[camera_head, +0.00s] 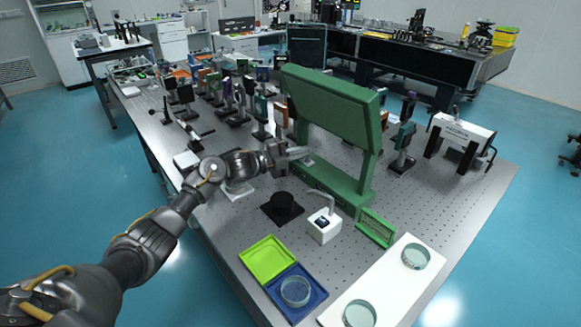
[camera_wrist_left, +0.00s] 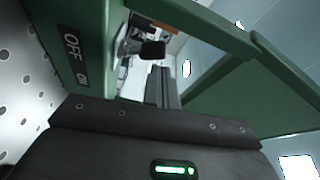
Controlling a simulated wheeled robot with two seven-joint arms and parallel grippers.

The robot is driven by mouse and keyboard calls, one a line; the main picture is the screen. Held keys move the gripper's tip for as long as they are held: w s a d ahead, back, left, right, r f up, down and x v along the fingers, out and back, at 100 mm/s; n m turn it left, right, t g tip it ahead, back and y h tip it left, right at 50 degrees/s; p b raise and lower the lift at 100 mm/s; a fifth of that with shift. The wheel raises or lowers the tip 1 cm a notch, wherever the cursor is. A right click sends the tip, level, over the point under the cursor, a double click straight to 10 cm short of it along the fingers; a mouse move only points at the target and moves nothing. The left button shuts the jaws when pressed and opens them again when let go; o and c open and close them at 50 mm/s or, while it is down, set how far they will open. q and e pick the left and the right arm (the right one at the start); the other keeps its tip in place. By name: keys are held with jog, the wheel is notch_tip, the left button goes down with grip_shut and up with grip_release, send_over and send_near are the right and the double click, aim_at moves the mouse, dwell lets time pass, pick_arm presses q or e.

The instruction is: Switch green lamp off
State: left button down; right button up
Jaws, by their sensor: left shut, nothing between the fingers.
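The green lamp (camera_head: 330,100) stands on the optical table, with a wide hood on two posts above a green base. In the left wrist view its green base (camera_wrist_left: 88,25) carries a black label (camera_wrist_left: 76,58) reading OFF and ON. A small black switch-like part (camera_wrist_left: 152,48) juts out beside the label. My left gripper (camera_head: 306,153) is shut and empty, reaching in under the hood from the left. In the left wrist view its fingers (camera_wrist_left: 161,78) point toward the black part; whether they touch it I cannot tell. My right gripper is not in view.
A black round piece (camera_head: 282,203) and a white box with a bent spout (camera_head: 324,225) stand in front of the lamp. Green and blue trays and glass dishes on a white board (camera_head: 393,277) lie nearer. Several optical mounts crowd the table behind my gripper.

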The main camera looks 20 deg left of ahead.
pick_arm(q)
jog(key=shift+d, duration=0.25)
jog(key=shift+r, duration=0.55)
notch_tip(320, 180, up, 2)
jog(key=shift+s+r, duration=0.1)
jog(key=shift+r, duration=0.15)
jog(key=s+d+r+b, duration=0.2)
jog(key=s+d+r, duration=0.2)
jog(key=s+r, duration=0.5)
jog(key=s, duration=0.4)
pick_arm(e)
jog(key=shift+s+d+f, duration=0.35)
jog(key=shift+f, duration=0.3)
